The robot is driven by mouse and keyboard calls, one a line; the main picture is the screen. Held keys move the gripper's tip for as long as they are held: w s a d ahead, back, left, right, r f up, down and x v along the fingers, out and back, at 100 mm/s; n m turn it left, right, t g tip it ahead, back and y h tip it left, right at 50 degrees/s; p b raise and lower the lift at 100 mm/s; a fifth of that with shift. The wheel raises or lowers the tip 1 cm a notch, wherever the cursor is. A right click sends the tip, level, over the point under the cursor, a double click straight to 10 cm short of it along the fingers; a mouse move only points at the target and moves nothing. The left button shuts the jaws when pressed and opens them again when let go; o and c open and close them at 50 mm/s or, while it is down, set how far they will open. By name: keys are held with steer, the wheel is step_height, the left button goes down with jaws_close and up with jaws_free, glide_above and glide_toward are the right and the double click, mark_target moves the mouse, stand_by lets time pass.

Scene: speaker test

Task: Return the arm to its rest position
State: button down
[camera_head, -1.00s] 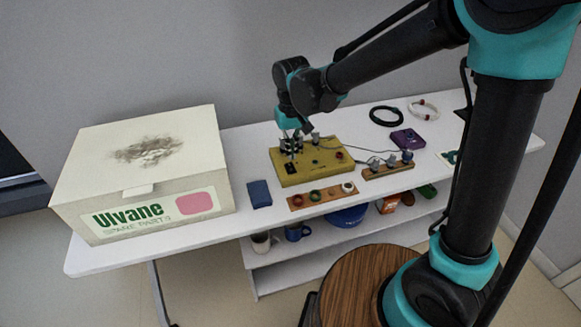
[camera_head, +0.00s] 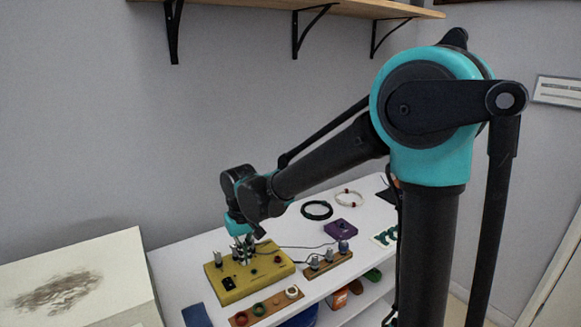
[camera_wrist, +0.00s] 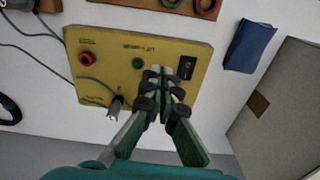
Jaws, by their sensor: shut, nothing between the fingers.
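My gripper (camera_head: 243,246) is over the yellow test box (camera_head: 268,277) on the white table (camera_head: 172,272). Its fingers are together with nothing between them. In the wrist view, my gripper (camera_wrist: 163,80) lies in front of the yellow box (camera_wrist: 105,45), between a black switch (camera_wrist: 187,67) and a green button (camera_wrist: 137,63). Whether the fingertips touch the box cannot be told. A grey plug (camera_wrist: 115,106) stands at the box's edge with a cable near it. My arm reaches from the right of the head view down to the box.
A large pale carton (camera_head: 85,275) stands at left, beside a blue block (camera_head: 197,315). A strip with rings (camera_head: 268,307) lies in front. A plug strip (camera_head: 326,264), purple box (camera_head: 341,228) and black coil (camera_head: 317,210) lie to the right. A wall shelf (camera_head: 300,6) hangs above.

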steer(key=w+d+f+m+t, duration=0.1)
steer(key=w+d+m+t, duration=0.15)
steer(key=d, duration=1.55)
steer(key=s+d+f+m, duration=0.2)
steer(key=s+d, duration=0.2)
steer(key=d, duration=0.4)
steer(key=s+d+f+m+t, duration=0.1)
steer(key=s+d, duration=0.3)
steer(key=d, duration=0.5)
steer(key=shift+s+f+m, duration=0.3)
steer(key=shift+f+m, duration=0.15)
steer(key=shift+f, duration=0.35)
steer(key=shift+t, duration=0.25)
